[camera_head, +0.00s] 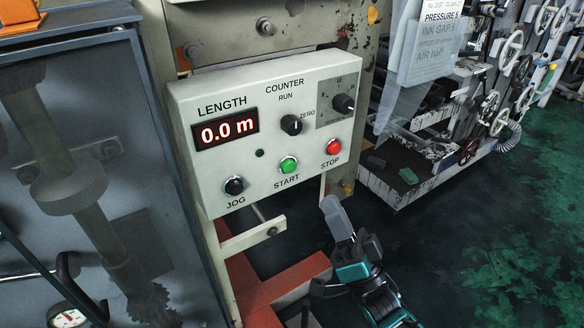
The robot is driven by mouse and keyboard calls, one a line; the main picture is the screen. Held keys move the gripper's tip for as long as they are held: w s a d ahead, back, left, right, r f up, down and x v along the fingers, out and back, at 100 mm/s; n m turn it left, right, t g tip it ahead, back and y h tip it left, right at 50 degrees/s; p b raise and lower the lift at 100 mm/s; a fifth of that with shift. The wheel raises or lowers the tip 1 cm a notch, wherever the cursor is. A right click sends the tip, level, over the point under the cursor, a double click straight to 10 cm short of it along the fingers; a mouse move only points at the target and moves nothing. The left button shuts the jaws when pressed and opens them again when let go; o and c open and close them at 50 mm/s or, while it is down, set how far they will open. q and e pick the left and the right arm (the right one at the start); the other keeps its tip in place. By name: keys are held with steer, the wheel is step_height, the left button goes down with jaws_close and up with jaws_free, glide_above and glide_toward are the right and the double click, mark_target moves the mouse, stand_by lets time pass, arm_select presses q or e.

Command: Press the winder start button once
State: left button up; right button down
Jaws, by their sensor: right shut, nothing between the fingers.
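The winder control box (228,130) is pale grey and hangs on a beige frame in the middle of the head view. Its green START button (288,165) sits at the lower middle of the face, between the black JOG button (234,186) and the red STOP button (333,147). My left gripper is out of view.
A grey cabinet (120,60) with a shaft and gauge stands at the left. Red beams (290,280) lie below the box. A machine with several handwheels (491,104) and a hanging sheet (430,40) stand at the right. The dark green floor (460,230) is open at the lower right.

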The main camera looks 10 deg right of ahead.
mark_target(289, 166)
arm_select(q)
steer(key=b, duration=0.1)
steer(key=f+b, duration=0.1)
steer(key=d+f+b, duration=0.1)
steer(key=b, duration=0.1)
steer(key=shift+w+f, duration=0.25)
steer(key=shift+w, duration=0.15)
arm_select(e)
steer(key=w+a, duration=0.3)
steer(key=w, duration=0.5)
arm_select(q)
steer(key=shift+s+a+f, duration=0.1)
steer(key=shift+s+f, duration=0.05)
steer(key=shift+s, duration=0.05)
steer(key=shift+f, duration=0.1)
arm_select(e)
steer(key=shift+w, duration=0.15)
stand_by(0.9)
arm_select(q)
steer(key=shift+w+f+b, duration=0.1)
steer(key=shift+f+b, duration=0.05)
steer(key=shift+b, duration=0.15)
arm_select(e)
steer(key=shift+w+a, duration=0.15)
steer(key=shift+w, duration=0.15)
